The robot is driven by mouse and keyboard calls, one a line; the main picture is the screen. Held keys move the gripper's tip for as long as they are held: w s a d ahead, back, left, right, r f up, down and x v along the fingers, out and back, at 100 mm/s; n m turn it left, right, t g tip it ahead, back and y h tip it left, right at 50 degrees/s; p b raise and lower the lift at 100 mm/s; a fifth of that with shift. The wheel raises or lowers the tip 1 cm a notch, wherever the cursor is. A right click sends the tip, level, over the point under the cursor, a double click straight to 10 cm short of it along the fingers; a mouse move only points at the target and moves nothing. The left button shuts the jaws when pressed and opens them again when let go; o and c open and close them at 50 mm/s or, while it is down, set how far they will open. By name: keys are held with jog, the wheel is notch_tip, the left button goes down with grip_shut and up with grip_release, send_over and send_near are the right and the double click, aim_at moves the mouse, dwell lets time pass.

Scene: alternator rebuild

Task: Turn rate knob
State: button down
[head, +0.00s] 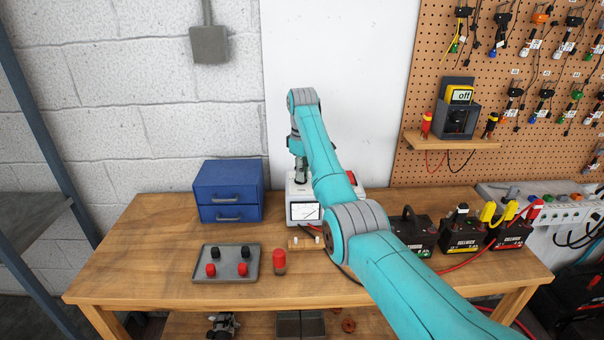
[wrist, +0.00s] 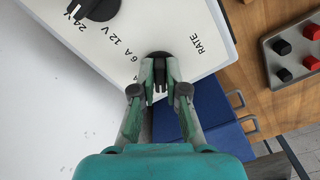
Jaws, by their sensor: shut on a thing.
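The rate knob (wrist: 160,58) is a black knob on the white charger panel, beside the printed word RATE and the marks 6 A and 2 A. My gripper (wrist: 160,80) is shut on it, with one finger on each side. In the head view my gripper (head: 301,178) reaches down onto the top of the white charger (head: 303,193), and my arm hides the knob and part of the charger. A second black knob (wrist: 98,8) sits by the 24 V and 12 V marks, apart from my fingers.
A blue drawer box (head: 228,190) stands left of the charger. A grey tray (head: 225,276) with red and black caps lies in front of it. Several black batteries (head: 464,236) stand to the right. The table's left end is bare.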

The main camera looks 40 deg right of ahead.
jog(key=shift+n, duration=0.5)
jog(key=c, duration=1.2)
grip_release()
